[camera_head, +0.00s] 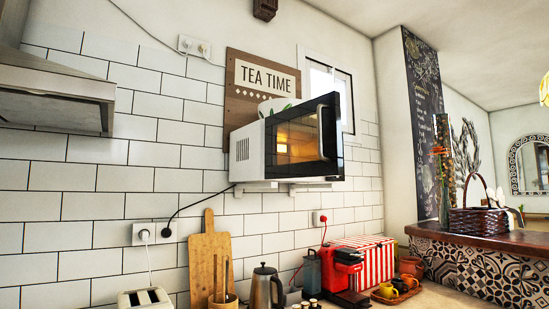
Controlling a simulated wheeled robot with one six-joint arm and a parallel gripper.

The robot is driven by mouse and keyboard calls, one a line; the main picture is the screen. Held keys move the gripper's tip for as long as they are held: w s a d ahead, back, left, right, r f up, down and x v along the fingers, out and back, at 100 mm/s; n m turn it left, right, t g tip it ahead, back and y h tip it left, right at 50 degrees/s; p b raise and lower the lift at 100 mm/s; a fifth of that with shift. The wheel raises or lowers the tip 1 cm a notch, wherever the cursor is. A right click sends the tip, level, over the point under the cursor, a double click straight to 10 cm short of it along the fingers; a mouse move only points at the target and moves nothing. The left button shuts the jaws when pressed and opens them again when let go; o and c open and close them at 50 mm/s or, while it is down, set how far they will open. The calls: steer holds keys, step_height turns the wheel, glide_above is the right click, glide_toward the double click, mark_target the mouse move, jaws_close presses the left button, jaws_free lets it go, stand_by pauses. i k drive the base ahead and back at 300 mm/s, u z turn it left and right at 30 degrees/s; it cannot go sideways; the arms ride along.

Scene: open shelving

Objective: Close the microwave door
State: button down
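The microwave (247,153) is a white box with a black front, set on a wall shelf in the upper middle of the head view. Its black glass door (297,143) faces forward and to the right, with a pale vertical handle (322,134) toward its right side. A warm yellow light shows through the door's window. The door looks flush or nearly flush with the body; I cannot tell whether a narrow gap is there. My gripper is not in view.
A grey range hood (55,95) juts out at the upper left. Below the microwave, the counter holds a cutting board (209,255), a kettle (265,287), a toaster (146,299) and a red coffee machine (345,272). The space in front of the microwave looks clear.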

mark_target(304, 140)
steer(key=u, duration=0.6)
steer(key=i, duration=0.55)
steer(key=u, duration=0.35)
